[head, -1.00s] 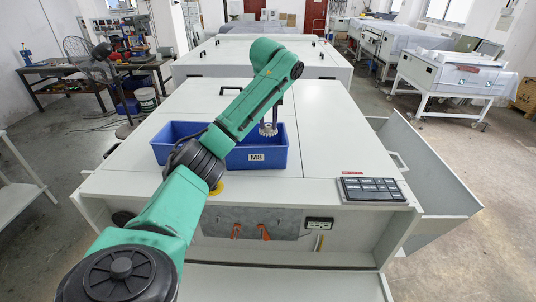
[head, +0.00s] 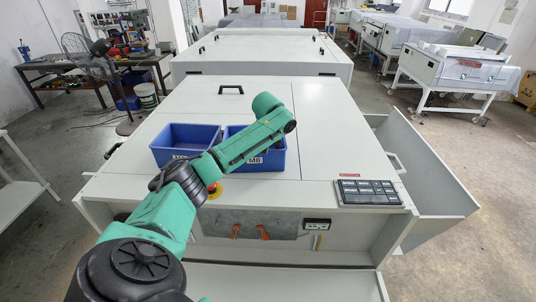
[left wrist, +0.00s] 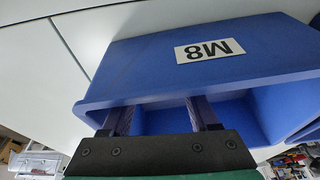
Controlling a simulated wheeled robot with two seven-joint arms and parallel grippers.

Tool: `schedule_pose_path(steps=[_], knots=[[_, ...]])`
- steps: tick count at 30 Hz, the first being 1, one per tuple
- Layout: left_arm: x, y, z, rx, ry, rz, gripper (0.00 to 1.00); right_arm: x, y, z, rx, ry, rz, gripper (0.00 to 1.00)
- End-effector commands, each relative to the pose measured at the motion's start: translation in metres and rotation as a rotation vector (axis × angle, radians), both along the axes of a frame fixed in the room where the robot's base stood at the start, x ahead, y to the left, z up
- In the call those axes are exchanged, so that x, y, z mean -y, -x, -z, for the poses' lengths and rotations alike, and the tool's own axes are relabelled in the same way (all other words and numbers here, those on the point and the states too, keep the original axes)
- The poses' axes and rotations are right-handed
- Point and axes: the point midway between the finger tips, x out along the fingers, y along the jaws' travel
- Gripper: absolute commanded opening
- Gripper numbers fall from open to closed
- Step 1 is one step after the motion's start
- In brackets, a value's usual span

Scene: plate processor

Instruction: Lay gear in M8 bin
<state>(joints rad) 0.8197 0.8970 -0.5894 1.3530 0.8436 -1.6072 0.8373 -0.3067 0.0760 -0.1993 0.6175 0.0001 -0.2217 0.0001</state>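The blue M8 bin (head: 272,160) sits on the white cabinet top, partly covered by my left arm in the head view. Its label and outer wall show upside down in the left wrist view (left wrist: 150,62). My left gripper (left wrist: 158,108) reaches over the bin's rim with its two fingers apart, and the fingertips are hidden behind the bin wall. In the head view my forearm hides the gripper. The gear is not visible in either current view, so I cannot tell whether the fingers hold it. My right gripper is not in view.
A second blue bin (head: 166,155) stands just left of the M8 bin, its label partly covered by my arm. A black keypad (head: 368,192) is at the cabinet's right front, and a red button (head: 215,188) lies near my arm. The cabinet top right of the bins is clear.

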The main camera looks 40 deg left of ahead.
Motion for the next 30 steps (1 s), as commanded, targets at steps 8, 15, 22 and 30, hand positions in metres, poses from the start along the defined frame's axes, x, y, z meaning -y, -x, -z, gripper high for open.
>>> schedule_pose_path(steps=[8, 15, 22, 30], knots=[[0.000, 0.000, -0.003, 0.001, 0.000, 0.000, 0.60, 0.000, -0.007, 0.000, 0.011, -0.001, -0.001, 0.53], [0.009, 0.009, -0.045, 0.008, 0.000, 0.001, 0.60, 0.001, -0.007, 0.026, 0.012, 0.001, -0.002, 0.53], [0.018, 0.021, -0.108, 0.005, -0.002, 0.001, 0.60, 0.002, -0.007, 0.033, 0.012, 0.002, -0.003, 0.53], [0.021, 0.025, -0.118, -0.001, 0.000, 0.000, 0.60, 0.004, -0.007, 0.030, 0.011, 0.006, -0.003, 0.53]])
